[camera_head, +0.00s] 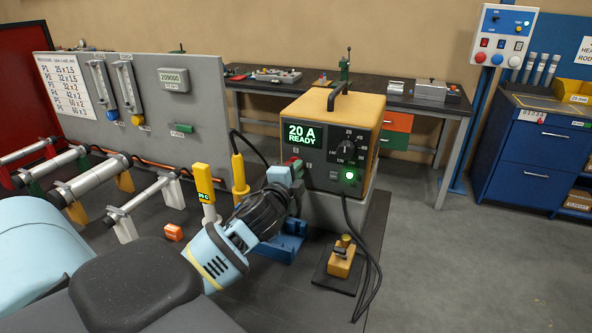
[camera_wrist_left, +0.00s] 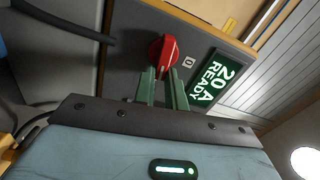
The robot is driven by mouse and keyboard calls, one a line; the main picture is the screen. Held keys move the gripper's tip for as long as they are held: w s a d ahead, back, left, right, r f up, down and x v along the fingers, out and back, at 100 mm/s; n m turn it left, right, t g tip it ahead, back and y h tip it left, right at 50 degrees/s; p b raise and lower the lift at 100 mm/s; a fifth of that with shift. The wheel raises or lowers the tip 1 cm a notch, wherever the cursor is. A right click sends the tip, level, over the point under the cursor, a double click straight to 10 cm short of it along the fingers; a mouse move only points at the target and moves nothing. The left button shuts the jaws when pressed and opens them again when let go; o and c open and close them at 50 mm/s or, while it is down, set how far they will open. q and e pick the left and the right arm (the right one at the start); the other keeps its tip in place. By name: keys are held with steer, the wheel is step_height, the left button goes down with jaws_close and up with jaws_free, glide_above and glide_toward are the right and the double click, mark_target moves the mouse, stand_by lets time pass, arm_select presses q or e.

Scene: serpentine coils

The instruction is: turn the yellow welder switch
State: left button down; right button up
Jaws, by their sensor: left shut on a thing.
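The yellow welder (camera_head: 330,110) stands on a grey block, its dark front panel showing a green "20 A READY" display (camera_head: 301,134) and a lit green lamp (camera_head: 349,175). In the left wrist view the red switch knob (camera_wrist_left: 163,48) sits on the panel beside the display (camera_wrist_left: 212,80). My left gripper (camera_head: 294,166) is at the panel's left side; in the wrist view its green fingers (camera_wrist_left: 163,76) are shut on the red knob. In the head view the gripper hides most of the switch. My right gripper is not in view.
A black dial (camera_head: 346,147) is on the panel. Cables hang in front of the welder, near a yellow clamp on a dark plate (camera_head: 340,265). A yellow torch (camera_head: 239,172) stands left of my gripper. Pipes on stands (camera_head: 140,193) lie further left. The right floor is clear.

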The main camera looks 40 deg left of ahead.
arm_select(q)
steer(key=shift+f+m, duration=0.2)
steer(key=shift+m, duration=0.6)
steer(key=c, duration=1.4)
jaws_free()
steer(key=shift+c, duration=0.2)
steer(key=shift+s, duration=0.1)
steer(key=v, duration=0.7)
steer(key=shift+s, duration=0.3)
steer(key=shift+d, duration=0.1)
